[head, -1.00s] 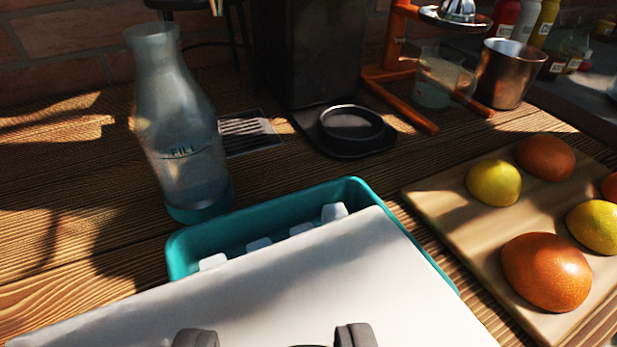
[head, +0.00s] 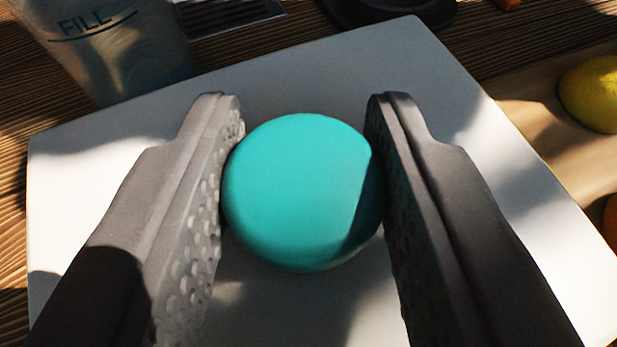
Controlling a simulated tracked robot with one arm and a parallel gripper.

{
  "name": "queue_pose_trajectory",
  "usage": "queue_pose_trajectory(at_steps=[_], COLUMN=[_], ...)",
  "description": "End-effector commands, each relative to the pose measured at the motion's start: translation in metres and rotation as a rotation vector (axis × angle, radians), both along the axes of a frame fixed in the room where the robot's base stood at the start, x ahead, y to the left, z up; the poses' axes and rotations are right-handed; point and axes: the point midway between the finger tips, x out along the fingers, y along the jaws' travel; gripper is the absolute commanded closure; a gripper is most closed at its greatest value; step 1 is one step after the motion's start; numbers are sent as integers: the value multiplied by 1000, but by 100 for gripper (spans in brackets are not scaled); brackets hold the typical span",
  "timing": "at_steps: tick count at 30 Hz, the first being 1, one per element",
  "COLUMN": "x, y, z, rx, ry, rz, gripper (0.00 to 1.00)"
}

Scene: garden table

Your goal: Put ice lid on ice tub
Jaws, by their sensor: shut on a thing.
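The ice lid (head: 130,150) is a flat white panel with a round teal knob (head: 298,190) on top. My gripper (head: 305,165) has its two grey fingers against the left and right sides of the knob and is shut on it. The lid fills most of the lower view. The ice tub is hidden beneath the lid, so I cannot tell from this view whether the lid rests on its rim or is held just above it.
A glass carafe marked FILL (head: 110,45) stands close behind the lid's back left edge. A wooden board (head: 520,110) with a yellow citrus half (head: 596,92) lies to the right. A dark round base (head: 390,12) is behind.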

Motion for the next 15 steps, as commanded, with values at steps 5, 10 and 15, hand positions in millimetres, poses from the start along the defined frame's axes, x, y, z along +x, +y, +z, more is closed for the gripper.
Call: queue_pose_trajectory(at_steps=[5, 10, 15], x=[0, 0, 0], y=[0, 1, 1], z=[-8, -9, -13], rx=[0, 0, 0], ry=[0, 1, 1], rz=[0, 1, 1], gripper=[92, 92, 92])
